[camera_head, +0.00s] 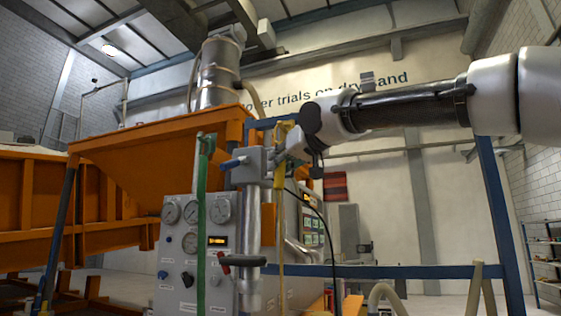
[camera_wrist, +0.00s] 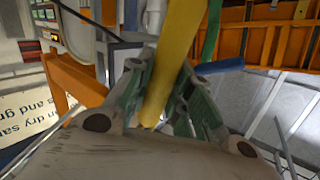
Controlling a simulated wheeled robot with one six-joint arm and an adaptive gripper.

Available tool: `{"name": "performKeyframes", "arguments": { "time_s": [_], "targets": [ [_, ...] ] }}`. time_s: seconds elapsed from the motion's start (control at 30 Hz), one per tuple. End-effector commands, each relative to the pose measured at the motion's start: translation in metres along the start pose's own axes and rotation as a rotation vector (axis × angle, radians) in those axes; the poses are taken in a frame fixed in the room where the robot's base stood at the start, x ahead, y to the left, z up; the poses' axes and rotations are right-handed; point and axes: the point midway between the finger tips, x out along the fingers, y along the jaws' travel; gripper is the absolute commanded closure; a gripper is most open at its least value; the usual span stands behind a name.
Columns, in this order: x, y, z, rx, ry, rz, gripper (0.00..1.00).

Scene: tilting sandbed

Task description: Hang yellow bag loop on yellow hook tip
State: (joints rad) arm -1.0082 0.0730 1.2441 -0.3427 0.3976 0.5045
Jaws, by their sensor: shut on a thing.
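My gripper (camera_wrist: 165,82) is shut on a yellow strap-like piece (camera_wrist: 183,40), which I take for the bag loop; it runs up between the green-padded fingers in the wrist view. In the head view my gripper (camera_head: 280,155) is near the middle, beside a grey pipe fitting, and a narrow yellow strip (camera_head: 280,205) hangs down from it. The fingertips are partly hidden there. I cannot make out the yellow hook tip or the bag body in either view.
A gauge panel (camera_head: 180,255) stands left of my gripper, with a green vertical strip (camera_head: 202,220) before it. A blue-handled valve (camera_head: 235,162) and a red-and-black handle (camera_head: 243,261) stick out close by. An orange hopper (camera_head: 160,155) is behind; a blue rail (camera_head: 400,271) crosses at right.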

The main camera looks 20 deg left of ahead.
Motion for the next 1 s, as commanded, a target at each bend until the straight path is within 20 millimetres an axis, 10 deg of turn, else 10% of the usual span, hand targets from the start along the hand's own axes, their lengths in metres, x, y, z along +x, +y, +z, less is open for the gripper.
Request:
{"name": "performKeyframes", "arguments": {
  "time_s": [0.33,0.37,0.47,1.0],
  "targets": [
    [0.0,0.0,0.0,0.0,0.0,0.0,1.0],
    [0.0,0.0,0.0,0.0,0.0,0.0,0.74],
    [0.0,0.0,0.0,0.0,0.0,0.0,0.56],
    [-0.029,-0.001,-0.001,0.0,0.002,-0.002,0.54]
  ]
}}
